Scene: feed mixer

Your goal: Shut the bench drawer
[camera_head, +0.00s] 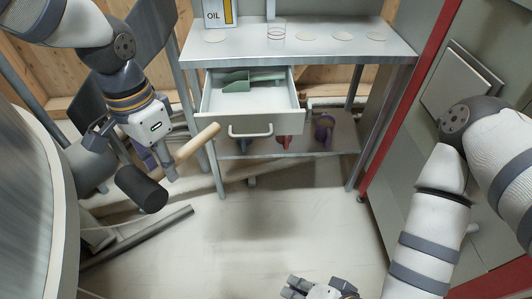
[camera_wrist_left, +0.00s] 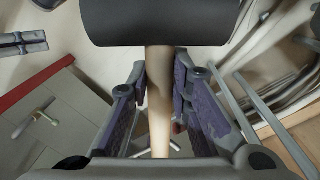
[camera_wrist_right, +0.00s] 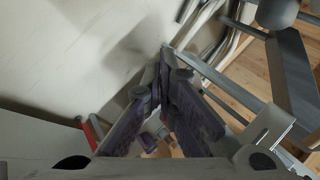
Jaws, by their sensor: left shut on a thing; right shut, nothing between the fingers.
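The bench drawer (camera_head: 248,106) is pulled out from under the bench top (camera_head: 300,40). Its bar handle (camera_head: 250,131) is on the front panel, and a green item (camera_head: 243,83) lies inside. My left gripper (camera_head: 163,160) is shut on the wooden handle of a mallet with a black head (camera_head: 141,188), to the left of the drawer and apart from it. The mallet handle (camera_wrist_left: 160,100) runs between the fingers in the left wrist view. My right gripper (camera_head: 318,288) is low at the bottom edge of the head view, away from the drawer. Its fingers (camera_wrist_right: 165,75) are together and empty.
An oil box (camera_head: 219,13), a clear dish (camera_head: 277,30) and several round discs (camera_head: 341,36) are on the bench top. A lower shelf (camera_head: 290,150) holds a red and a purple item. A large round grey vessel (camera_head: 40,200) stands at the left. The floor before the bench is mostly clear.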

